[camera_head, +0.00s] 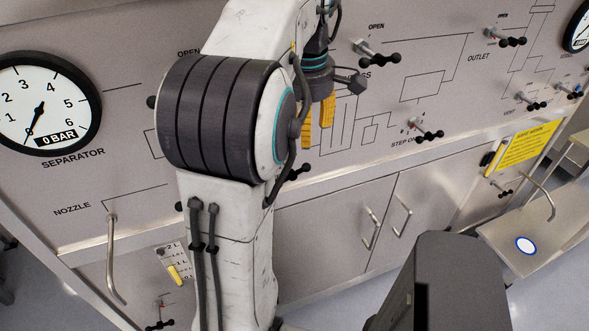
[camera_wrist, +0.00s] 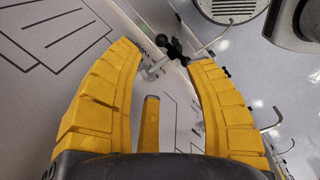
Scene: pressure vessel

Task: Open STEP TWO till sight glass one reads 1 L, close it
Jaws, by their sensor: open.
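My gripper (camera_head: 317,122) hangs in front of the steel panel, its yellow fingers spread and empty. In the wrist view, a black-handled valve (camera_wrist: 172,47) shows beyond and between the open fingertips (camera_wrist: 165,56), apart from them. Its label is not readable there. In the head view, a black valve handle (camera_head: 298,172) shows partly behind my arm, below the gripper. I cannot tell whether it is STEP TWO. A valve at a label starting STEP (camera_head: 430,133) stands to the right.
My arm hides the panel's middle. A separator dial (camera_head: 42,104) reads near 0 BAR. Other valve handles (camera_head: 380,54) stick out along the upper panel. A bent nozzle pipe (camera_head: 112,260) is at left, cabinet door handles (camera_head: 372,228) below. A side bench (camera_head: 550,225) stands at right.

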